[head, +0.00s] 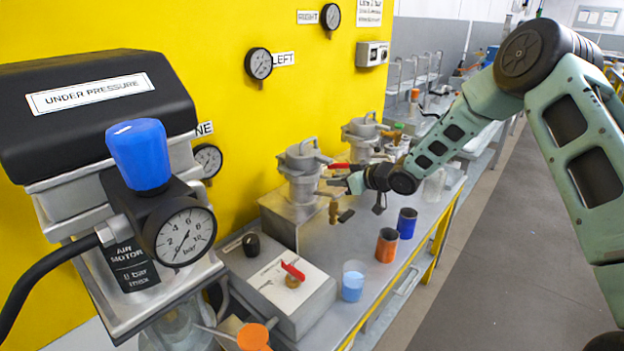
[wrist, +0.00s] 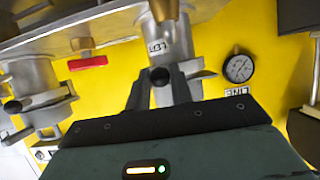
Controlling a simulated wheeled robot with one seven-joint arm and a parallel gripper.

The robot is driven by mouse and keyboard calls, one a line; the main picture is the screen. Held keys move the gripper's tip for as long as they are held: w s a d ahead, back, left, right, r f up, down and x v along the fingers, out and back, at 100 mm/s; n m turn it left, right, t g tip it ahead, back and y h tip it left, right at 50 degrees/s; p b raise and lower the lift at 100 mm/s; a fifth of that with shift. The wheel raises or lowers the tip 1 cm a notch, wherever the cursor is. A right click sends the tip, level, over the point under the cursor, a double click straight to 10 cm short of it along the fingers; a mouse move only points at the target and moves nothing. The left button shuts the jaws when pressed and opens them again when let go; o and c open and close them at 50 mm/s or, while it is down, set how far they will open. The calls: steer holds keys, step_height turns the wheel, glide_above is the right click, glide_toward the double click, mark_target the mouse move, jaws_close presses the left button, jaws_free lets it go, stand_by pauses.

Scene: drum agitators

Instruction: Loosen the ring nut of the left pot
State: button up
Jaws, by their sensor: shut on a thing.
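The left pot (head: 302,162) is a grey metal vessel on a steel block by the yellow wall. In the wrist view, its body (wrist: 176,45) appears upside down with a label reading LEFT. Its ring nut (wrist: 192,73) is a grey collar with a dark round-ended handle (wrist: 160,75) pointing toward the wrist camera. My gripper (wrist: 161,92) has its two dark fingers on either side of this handle, shut on it. In the head view, my gripper (head: 338,184) reaches the pot from the right. The fingertips are small and partly hidden there.
A second pot (head: 360,132) stands behind, to the right. A red-handled valve (wrist: 88,62) lies between the pots. A gauge (wrist: 239,67) is on the wall.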

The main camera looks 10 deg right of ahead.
steer(key=shift+d, duration=0.1)
steer(key=shift+o, duration=0.2)
steer(key=shift+w+d+p, duration=0.5)
steer(key=shift+w+d, duration=0.1)
steer(key=shift+w, duration=0.2)
steer(key=shift+r, duration=0.1)
steer(key=shift+o, duration=0.4)
steer(key=shift+w+d+r+p, duration=0.1)
steer(key=shift+w+d+p, duration=0.3)
steer(key=shift+w+p, duration=0.25)
steer(key=o, duration=1.4)
steer(key=shift+w, duration=0.2)
steer(key=shift+o, duration=0.2)
